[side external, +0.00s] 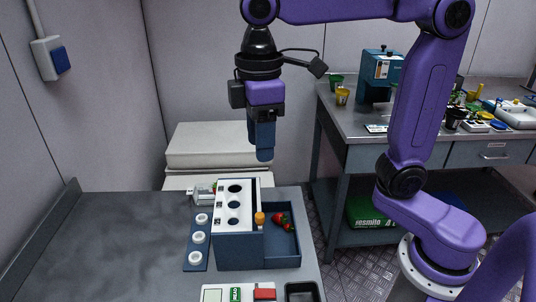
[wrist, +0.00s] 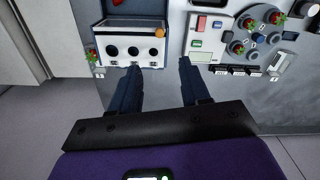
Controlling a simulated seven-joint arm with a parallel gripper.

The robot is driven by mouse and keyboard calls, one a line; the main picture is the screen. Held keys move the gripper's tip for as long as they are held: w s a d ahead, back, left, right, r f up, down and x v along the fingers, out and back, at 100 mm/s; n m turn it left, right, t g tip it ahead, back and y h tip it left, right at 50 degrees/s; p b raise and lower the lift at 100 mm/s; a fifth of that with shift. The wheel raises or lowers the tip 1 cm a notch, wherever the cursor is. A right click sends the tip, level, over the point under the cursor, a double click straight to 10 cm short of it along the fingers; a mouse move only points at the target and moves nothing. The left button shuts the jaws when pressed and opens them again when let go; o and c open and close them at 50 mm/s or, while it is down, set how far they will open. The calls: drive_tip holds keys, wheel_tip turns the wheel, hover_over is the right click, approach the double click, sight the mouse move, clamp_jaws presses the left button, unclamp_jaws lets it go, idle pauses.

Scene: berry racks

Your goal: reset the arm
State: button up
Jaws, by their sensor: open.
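My gripper (side external: 264,155) hangs pointing down in the side external view, well above the bench and the rack. Its blue fingers show apart and empty in the wrist view (wrist: 158,75). Below it stands a blue rack box (side external: 250,252) with a white top panel (side external: 246,208) that has a row of round holes. An orange-capped item (side external: 260,218) sits at the panel's edge. Red berries (side external: 281,219) lie in the box's open blue compartment. In the wrist view the white panel (wrist: 122,60) lies ahead of the fingers, with the orange cap (wrist: 159,32) at its right.
A blue strip with white rings (side external: 199,238) lies left of the box. A device with a red block (side external: 264,294) and a dark tray (side external: 302,293) stand in front. The wrist view shows a round berry holder (wrist: 256,42) at right. The bench's left side (side external: 110,245) is clear.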

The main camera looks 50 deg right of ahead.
drive_tip(key=s+d+f+n, duration=0.1)
drive_tip(key=s+d+f, duration=1.1)
drive_tip(key=s+f, duration=0.2)
drive_tip(key=shift+s+d+f, duration=0.15)
drive_tip(key=shift+s+d, duration=0.05)
drive_tip(key=shift+s, duration=0.55)
idle(0.8)
